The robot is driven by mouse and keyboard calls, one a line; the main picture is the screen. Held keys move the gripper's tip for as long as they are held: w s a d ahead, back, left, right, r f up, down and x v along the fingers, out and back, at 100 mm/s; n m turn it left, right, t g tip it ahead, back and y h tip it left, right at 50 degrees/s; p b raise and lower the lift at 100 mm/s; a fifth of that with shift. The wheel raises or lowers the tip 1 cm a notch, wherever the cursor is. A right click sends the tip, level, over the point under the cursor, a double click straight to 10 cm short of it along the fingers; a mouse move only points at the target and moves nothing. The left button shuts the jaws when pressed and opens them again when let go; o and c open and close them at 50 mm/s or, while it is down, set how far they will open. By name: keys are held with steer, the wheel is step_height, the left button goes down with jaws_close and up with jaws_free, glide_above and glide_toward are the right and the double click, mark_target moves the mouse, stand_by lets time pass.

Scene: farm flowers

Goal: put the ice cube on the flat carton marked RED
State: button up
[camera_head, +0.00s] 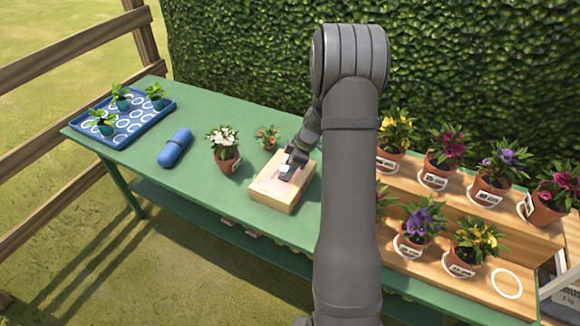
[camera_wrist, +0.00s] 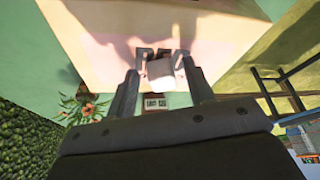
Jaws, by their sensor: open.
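The flat carton (camera_head: 277,202) is a low, pale wooden-looking box on the green table. In the wrist view, dark letters that look like RED show on the carton's top (camera_wrist: 105,35), partly covered by the ice cube. The ice cube (camera_head: 286,170) is a small whitish block at the carton's far side; it also shows in the wrist view (camera_wrist: 160,70). It appears to rest on the carton's top. My gripper (camera_wrist: 160,85) is open, with one finger on each side of the cube.
A white-flowered pot (camera_head: 226,160) and a small orange-flowered plant (camera_head: 268,137) stand left of and behind the carton. A blue roll (camera_head: 175,148) and a blue tray (camera_head: 155,119) lie further left. A wooden stepped shelf (camera_head: 400,260) with several potted flowers is right.

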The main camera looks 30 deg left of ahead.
mark_target(284, 168)
steer(key=v, duration=1.2)
steer(key=shift+r, duration=0.15)
steer(key=x, duration=1.2)
steer(key=shift+f, duration=0.25)
step_height(284, 168, up, 3)
steer(key=shift+f, duration=0.1)
steer(key=shift+r, duration=0.75)
